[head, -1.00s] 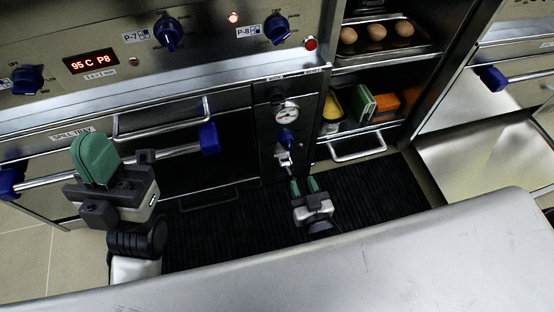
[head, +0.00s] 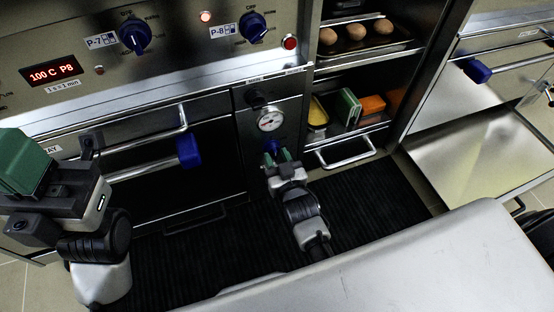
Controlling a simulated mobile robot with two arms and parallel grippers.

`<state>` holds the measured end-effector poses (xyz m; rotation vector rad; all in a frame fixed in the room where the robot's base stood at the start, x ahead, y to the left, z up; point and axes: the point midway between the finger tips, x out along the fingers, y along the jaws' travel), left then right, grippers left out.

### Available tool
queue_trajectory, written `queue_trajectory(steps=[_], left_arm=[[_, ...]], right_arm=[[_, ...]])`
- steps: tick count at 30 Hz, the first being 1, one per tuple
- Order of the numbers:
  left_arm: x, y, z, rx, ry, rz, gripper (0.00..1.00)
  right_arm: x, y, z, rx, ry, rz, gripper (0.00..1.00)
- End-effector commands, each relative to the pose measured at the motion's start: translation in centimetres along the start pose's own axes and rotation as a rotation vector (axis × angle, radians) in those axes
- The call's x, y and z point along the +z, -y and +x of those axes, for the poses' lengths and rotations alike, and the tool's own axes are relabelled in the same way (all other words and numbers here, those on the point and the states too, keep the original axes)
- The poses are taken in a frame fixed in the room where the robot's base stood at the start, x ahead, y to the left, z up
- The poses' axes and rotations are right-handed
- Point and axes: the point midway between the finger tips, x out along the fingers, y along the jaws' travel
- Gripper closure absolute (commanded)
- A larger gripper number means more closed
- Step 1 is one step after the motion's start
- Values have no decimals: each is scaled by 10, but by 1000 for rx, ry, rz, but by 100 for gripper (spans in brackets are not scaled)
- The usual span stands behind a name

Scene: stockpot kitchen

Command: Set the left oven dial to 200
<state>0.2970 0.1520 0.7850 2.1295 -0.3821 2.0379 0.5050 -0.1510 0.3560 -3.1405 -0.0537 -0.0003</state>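Blue dials sit on the steel oven panel: one by the P-7 label (head: 135,37) and one by the P-8 label (head: 253,27). I cannot tell which is the left oven dial. The red display (head: 52,74) left of them reads 100 C P8. A smaller blue knob (head: 271,145) sits under a round gauge (head: 270,119) on the narrow panel. My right gripper (head: 278,156) is just below this knob, its green fingertips slightly apart; contact is unclear. My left gripper (head: 22,162) is large at the left edge, in front of the oven, its finger gap hidden.
The oven door's bar handle (head: 143,161) with a blue end (head: 188,151) stands out below the panel. A dark mat (head: 365,200) covers the floor. A steel surface (head: 400,250) fills the front.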

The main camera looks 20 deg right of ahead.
Motion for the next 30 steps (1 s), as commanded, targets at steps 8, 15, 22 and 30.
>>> queue_trajectory(steps=[8, 15, 22, 30], left_arm=[[0, 0, 0, 0, 0, 0, 100], [0, 0, 0, 0, 0, 0, 100], [0, 0, 2, 0, -1, -1, 100], [-2, 0, 0, -13, 26, -4, 100]], right_arm=[[0, 0, 0, 0, 1, 0, 68], [0, 0, 0, 0, 1, 0, 100], [0, 0, 0, 0, 1, 10, 100], [-2, -1, 0, 0, 3, 111, 100]])
